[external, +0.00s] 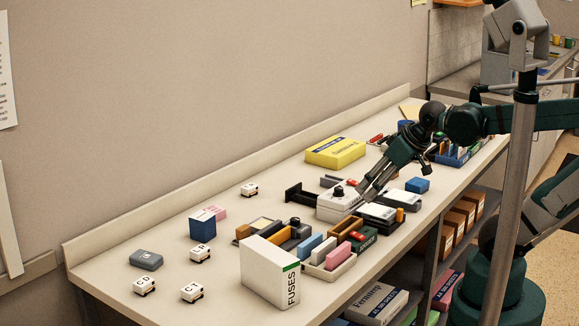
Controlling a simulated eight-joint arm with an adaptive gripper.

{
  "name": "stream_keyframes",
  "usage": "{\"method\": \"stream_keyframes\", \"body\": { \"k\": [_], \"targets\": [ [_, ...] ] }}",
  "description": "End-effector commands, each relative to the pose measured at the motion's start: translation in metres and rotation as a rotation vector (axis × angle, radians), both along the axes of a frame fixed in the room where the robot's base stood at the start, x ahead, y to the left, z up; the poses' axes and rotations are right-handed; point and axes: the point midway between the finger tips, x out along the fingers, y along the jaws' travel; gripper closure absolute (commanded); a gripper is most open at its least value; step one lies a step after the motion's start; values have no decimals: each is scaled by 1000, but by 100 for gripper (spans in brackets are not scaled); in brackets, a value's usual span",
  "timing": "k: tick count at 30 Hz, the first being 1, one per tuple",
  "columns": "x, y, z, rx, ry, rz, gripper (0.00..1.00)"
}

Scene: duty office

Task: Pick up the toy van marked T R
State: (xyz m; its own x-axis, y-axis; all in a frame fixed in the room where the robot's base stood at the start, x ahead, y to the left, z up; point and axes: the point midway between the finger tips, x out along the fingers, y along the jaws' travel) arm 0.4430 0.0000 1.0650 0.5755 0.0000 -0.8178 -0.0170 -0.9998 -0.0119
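Several small white toy vans stand on the left half of the counter. One front van (145,286) has dark letters, perhaps C D. Another front van (192,292) seems to read C T. The marks on a third van (200,253) and on a van farther back (249,189) are too small to read. I cannot tell which is marked T R. My gripper (368,194) points down over the cluttered middle right of the counter, close to a white device, well right of all the vans. Its fingers are too small and dark to tell whether they are open.
A tall white FUSES box (270,272) stands at the front edge, right of the front vans. A blue box (202,225) stands behind the third van, with a grey-blue item (146,260) to the left. Trays (328,270) and a yellow box (335,151) crowd the middle. Counter (110,250) is bare at far left.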

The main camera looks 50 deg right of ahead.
Motion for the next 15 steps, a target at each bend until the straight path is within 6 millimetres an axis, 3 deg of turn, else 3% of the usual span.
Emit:
{"method": "stream_keyframes", "body": {
  "k": [15],
  "targets": [
    [59,-1,47,114,77,-178,60]
  ]
}}
